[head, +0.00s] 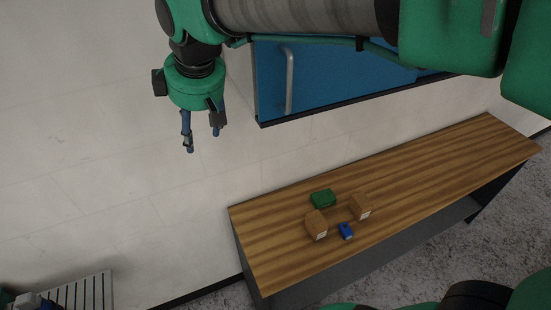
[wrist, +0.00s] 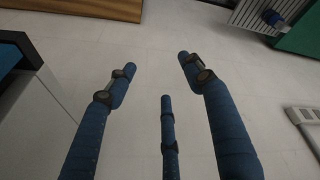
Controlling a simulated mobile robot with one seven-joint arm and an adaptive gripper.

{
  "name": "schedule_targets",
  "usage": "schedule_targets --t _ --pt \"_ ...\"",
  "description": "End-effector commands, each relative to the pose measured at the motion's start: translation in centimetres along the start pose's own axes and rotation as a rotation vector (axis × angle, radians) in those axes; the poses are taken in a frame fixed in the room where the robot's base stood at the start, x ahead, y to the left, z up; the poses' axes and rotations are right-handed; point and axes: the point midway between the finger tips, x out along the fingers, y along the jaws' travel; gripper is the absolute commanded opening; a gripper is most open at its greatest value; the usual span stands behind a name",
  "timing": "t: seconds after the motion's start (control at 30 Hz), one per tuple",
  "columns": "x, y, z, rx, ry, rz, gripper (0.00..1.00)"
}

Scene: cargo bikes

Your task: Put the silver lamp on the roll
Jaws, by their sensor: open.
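My gripper (head: 202,140) hangs at the upper left of the head view, open and empty, with its fingers pointing down over bare floor. In the wrist view my gripper (wrist: 158,74) has its blue fingers spread, with only floor between them. I cannot make out a silver lamp or a roll for certain in either view. A small blue and pale thing (wrist: 272,17) lies on a slatted rack at the top right of the wrist view. It is too small to name. My gripper is well apart from it.
A wooden bench (head: 430,165) holds a green box (head: 322,198), two brown boxes (head: 316,223) (head: 360,206) and a small blue item (head: 346,231). A blue panel with a handle (head: 289,80) stands behind. The slatted rack (head: 85,293) is at lower left. Floor between is clear.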

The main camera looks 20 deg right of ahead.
Motion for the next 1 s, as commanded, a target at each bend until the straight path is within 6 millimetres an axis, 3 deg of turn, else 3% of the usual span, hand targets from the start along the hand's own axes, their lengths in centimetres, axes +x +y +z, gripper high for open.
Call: schedule_targets --t 0.03,0.3,0.6,0.8,1.0 --pt "-0.6 -0.1 1.7 0.05 0.005 0.011 0.52" --pt "-2.2 -1.3 9.9 0.333 0.028 0.063 0.52" --pt "-2.5 -4.0 18.3 0.643 0.065 0.12 0.52" --pt "-2.0 -5.9 22.4 0.809 0.089 0.149 0.52" --pt "-1.6 -6.8 24.2 0.889 0.102 0.162 0.52"
